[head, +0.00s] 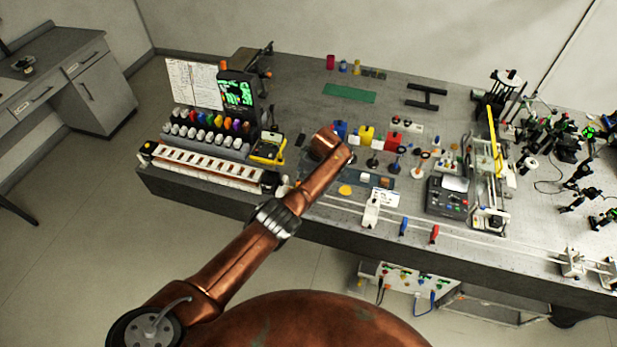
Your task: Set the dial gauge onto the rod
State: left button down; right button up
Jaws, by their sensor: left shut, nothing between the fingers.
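My left arm reaches from the lower left over the bench's front edge. Its copper wrist end, with my left gripper (338,150), is above the middle of the bench. The fingers are small and hard to make out against the clutter; the gripper is shut and empty. Several small posts on dark round bases (373,162) stand just right of it, but I cannot tell which one is the rod. I cannot pick out the dial gauge for certain among the small parts here. My wrist hides part of the bench. My right gripper is not in view.
A grey control box (447,197) and crowded optics mounts (590,140) are right. The bench is clearer around the green mat (349,93).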

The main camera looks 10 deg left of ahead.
pick_arm(q)
jog(key=w+a+v, duration=0.1)
jog(key=v, duration=0.8)
jog(key=shift+s+r+b, duration=0.2)
jog(key=shift+r+b, duration=0.2)
jog(key=shift+r, duration=0.25)
jog(key=shift+d, duration=0.15)
